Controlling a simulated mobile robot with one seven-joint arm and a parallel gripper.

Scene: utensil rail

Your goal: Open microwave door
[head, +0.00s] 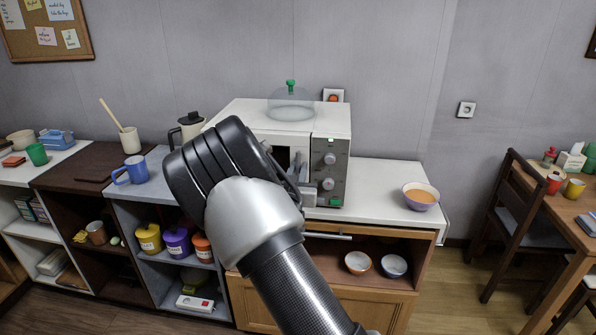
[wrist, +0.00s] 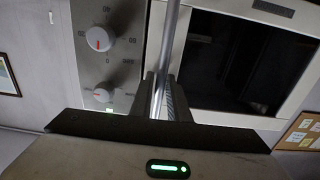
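The white microwave (head: 228,115) stands on the counter against the wall, with its dark-windowed door on the left and a grey knob panel (head: 330,172) on the right. In the wrist view the dark door window (wrist: 235,65) is at right and the panel with two knobs (wrist: 105,60) at left. The door looks closed against the body. The silver bar handle (wrist: 170,35) runs between them. My gripper (wrist: 162,95) has its fingers close together on both sides of this handle, shut on it. In the head view my arm hides the fingers and much of the door.
A clear dome with a green knob (head: 290,103) sits on top of the microwave. An orange-filled bowl (head: 421,196) stands on the counter to the right. A blue mug (head: 133,170) and a dark kettle (head: 188,128) are to the left.

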